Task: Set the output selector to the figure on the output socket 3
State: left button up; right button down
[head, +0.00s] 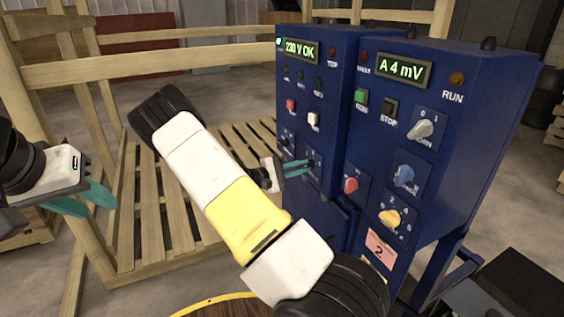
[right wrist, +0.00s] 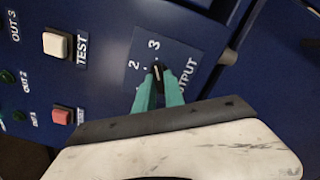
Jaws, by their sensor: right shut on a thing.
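The output selector (right wrist: 157,71) is a small dark knob on a blue plate marked OUTPUT, with figures 2 and 3 legible in the right wrist view. Its light mark points roughly towards the 3. My right gripper (right wrist: 158,88) is shut on this knob, and its teal fingers cover part of the dial. In the head view my right gripper (head: 309,165) reaches the lower part of the left blue cabinet. My left gripper (head: 98,202) is open and empty at the left, away from the cabinets. I cannot make out output socket 3 or its figure.
The left cabinet's display (head: 301,49) reads 230 V OK; the right cabinet's display (head: 403,69) reads A 4 mV. A red button (right wrist: 62,116) and white TEST button (right wrist: 56,44) sit near the selector. A red knob (head: 351,185) and pink label (head: 380,250) reading 2 are nearby.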

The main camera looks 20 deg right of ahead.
jog(key=shift+m, duration=0.3)
dwell(0.4)
jog(key=c, duration=1.4)
grip_release()
jog(key=shift+c, duration=0.2)
jog(key=a, duration=0.8)
jog(key=shift+s, duration=0.3)
